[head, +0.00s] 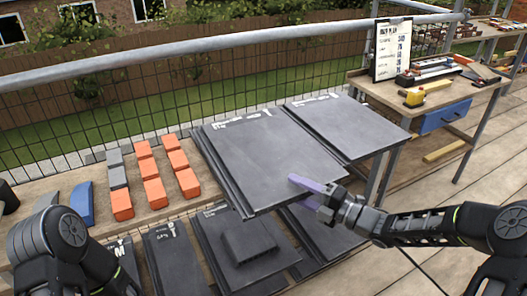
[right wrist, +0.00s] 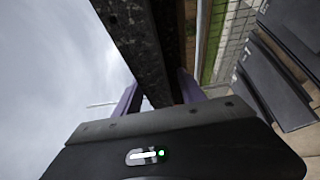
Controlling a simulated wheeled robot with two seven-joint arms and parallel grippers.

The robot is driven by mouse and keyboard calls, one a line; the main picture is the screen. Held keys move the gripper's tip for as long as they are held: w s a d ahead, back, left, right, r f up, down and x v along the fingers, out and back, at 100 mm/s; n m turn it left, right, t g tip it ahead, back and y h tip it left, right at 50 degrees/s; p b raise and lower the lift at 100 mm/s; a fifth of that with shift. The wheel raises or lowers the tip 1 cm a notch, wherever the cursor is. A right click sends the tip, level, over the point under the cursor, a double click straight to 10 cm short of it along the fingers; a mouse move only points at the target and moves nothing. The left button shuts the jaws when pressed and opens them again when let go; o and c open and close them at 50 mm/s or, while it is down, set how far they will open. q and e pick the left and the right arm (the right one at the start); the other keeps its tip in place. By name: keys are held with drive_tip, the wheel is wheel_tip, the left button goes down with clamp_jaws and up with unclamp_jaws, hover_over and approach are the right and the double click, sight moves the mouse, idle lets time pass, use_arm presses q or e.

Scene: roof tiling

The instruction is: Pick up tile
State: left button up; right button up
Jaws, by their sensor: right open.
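Dark grey flat tiles lie in two stacks on the upper rack in the head view, a left stack (head: 250,150) and a right stack (head: 345,125). My right gripper (head: 308,192), with purple fingers, is at the front right edge of the left stack. In the right wrist view, a dark slab edge (right wrist: 145,45) reaches in between the two open purple fingers (right wrist: 160,93); I cannot tell whether they touch it. Part of my left arm shows at the lower left of the head view, but its gripper is not visible.
More tiles (head: 235,235) lie on a lower level, with a small dark block (head: 249,241) on them. Orange blocks (head: 153,192) stand left of the stacks. A workbench (head: 375,88) with a clipboard (head: 391,50) and a blue drawer (head: 443,117) is at the right. A railing (head: 200,48) runs behind.

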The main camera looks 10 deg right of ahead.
idle(0.6)
clamp_jaws()
idle(0.3)
idle(0.9)
drive_tip(key=shift+r, duration=0.15)
